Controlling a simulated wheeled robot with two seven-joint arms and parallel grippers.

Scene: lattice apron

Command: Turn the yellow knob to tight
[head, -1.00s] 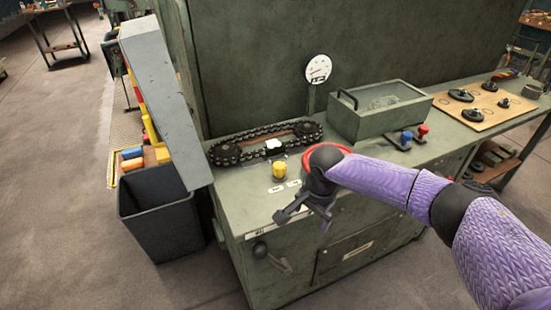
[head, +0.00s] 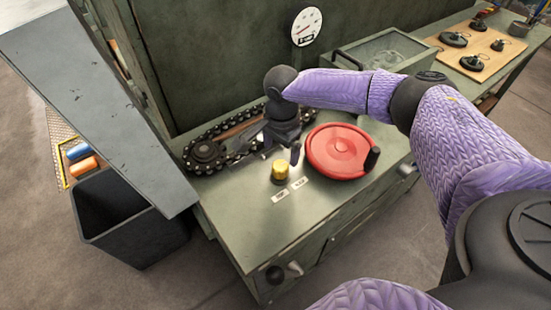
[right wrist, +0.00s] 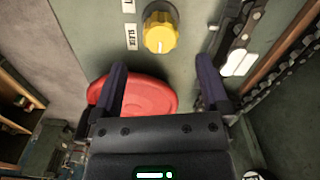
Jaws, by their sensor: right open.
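The yellow knob (head: 280,173) stands on the green bench top, between the chain and the red handwheel. Two small white labels (head: 290,190) lie in front of it; their words are too small to read surely. My right gripper (head: 281,153) is above the bench just behind the knob, open and empty. In the right wrist view, the knob (right wrist: 160,30) is ahead of the open fingers (right wrist: 162,80), roughly centred between them and not touched. The labels (right wrist: 130,35) lie left of it there. My left gripper is out of view.
The red handwheel (head: 338,151) with a black handle is right of the knob. A black chain on sprockets (head: 205,152) runs behind it. A gauge (head: 306,27) and a glass-topped box (head: 385,56) stand farther back. The bench front-left is clear.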

